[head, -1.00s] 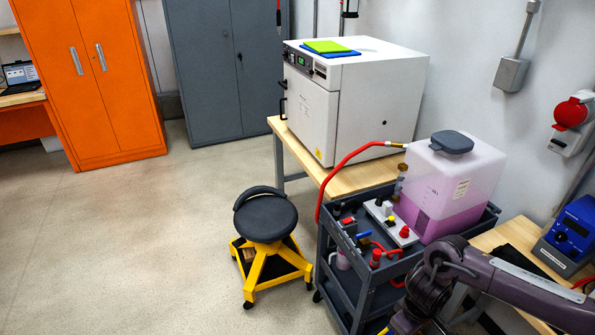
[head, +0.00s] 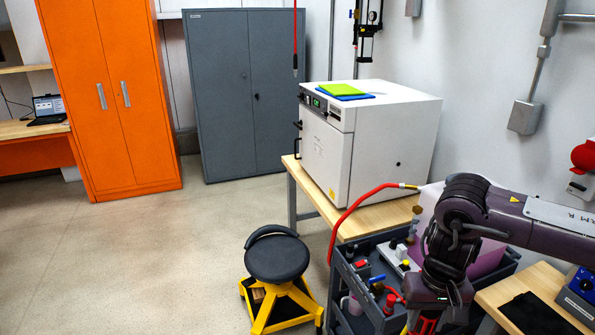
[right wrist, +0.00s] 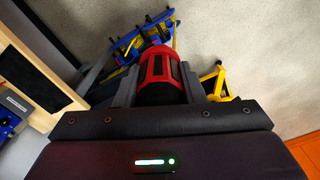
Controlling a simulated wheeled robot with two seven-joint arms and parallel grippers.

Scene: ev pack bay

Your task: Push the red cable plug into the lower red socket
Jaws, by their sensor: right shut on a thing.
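My right gripper (right wrist: 160,82) is shut on the red plug (right wrist: 157,66), a red and black cylinder held between the two dark fingers in the right wrist view. In the head view my right wrist points down at the bottom edge, and a bit of red (head: 424,326) shows below it; the fingertips are not clear there. I cannot pick out the lower red socket in either view. My left gripper is not in view.
A dark cart (head: 349,317) with bottles and a pink-filled jug (head: 490,262) stands beside my right arm, which partly hides it. A white oven (head: 375,140) sits on a wooden bench behind. A black stool (head: 277,258) stands left of the cart. Floor at left is clear.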

